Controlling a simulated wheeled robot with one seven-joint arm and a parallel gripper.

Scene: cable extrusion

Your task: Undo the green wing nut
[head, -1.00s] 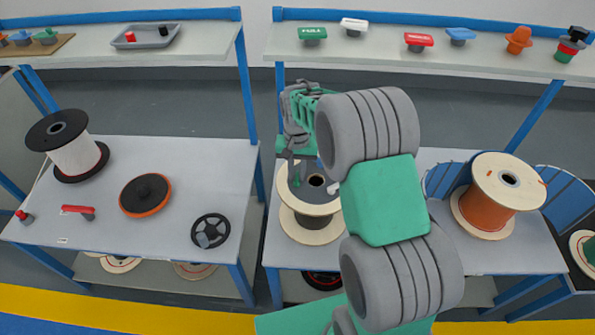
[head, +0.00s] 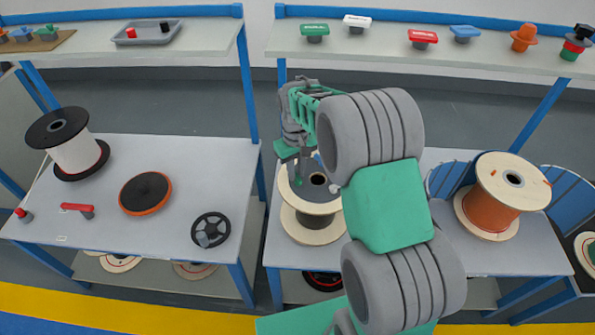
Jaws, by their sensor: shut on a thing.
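The green wing nut (head: 298,181) shows as a small green piece at the upper left of a pale wooden spool (head: 310,234) with a dark centre. My gripper (head: 297,172) points down over this spool's left side, its tips at the wing nut. It is shut on the wing nut. The fingers and the nut are very small here, and whatever the nut sits on is hidden. My arm covers part of the spool's right side.
An orange-wound spool (head: 491,207) stands to the right. On the left table are a black-and-white spool (head: 77,150), a black-and-orange disc (head: 146,193), a black handwheel (head: 210,230) and a red-handled piece (head: 77,208). A shelf (head: 430,50) with several coloured knobs runs behind.

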